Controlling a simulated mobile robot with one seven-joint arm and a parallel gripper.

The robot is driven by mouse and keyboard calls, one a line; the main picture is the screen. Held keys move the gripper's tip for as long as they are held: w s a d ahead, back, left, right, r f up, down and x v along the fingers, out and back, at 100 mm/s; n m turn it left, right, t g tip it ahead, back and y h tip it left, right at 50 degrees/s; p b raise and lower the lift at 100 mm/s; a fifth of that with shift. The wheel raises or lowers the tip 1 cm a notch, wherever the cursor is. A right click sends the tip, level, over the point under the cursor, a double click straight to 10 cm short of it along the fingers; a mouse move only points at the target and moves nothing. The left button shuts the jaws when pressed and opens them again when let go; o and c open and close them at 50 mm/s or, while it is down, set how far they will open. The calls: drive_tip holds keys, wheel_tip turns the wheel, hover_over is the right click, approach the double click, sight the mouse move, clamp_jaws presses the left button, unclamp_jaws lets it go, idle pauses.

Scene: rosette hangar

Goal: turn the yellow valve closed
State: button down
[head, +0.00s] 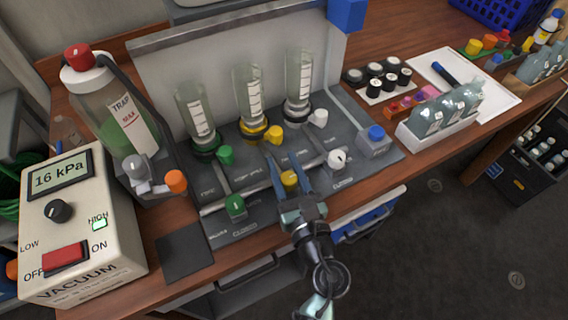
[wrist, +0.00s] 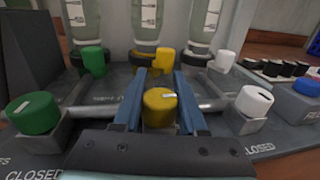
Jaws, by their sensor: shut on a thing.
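The yellow valve (head: 289,180) is a round knob in the middle of the front row of the grey manifold (head: 215,262). In the wrist view the yellow valve (wrist: 160,108) carries a white mark pointing to the right. My gripper (head: 284,166) has its two blue fingers on either side of this knob. In the wrist view my gripper (wrist: 159,88) is shut on the knob, with the fingers reaching past it. The exact contact faces are partly hidden. "CLOSED" lettering shows on the panel by the neighbouring valves; the yellow valve's own label is hidden by my gripper.
A green valve (wrist: 33,112) stands left and a white valve (wrist: 254,101) right. Behind are glass tubes (head: 249,90) with coloured knobs. A vacuum box (head: 75,240) reading 16 kPa and a trap bottle (head: 118,120) stand left. Small bottles (head: 450,108) stand right.

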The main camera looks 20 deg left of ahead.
drive_tip(key=m+t+h, duration=0.2)
drive_tip(key=h, duration=0.1)
drive_tip(key=m+t+h, duration=0.1)
drive_tip(key=shift+w+d, duration=0.15)
drive_tip(key=shift+d, duration=0.1)
drive_tip(key=shift+w+d+m+t+h, duration=0.1)
drive_tip(key=shift+d+m+t+h, duration=0.15)
drive_tip(key=shift+m+h, duration=0.65)
drive_tip(key=shift+w+d+m+t+h, duration=0.1)
drive_tip(key=shift+m+t+h, duration=0.35)
drive_tip(key=shift+h, duration=0.8)
drive_tip(key=shift+d+m+t+h, duration=0.2)
drive_tip(key=shift+m+h, duration=0.55)
drive_tip(key=shift+h, duration=0.3)
drive_tip(key=shift+c, duration=2.3)
unclamp_jaws()
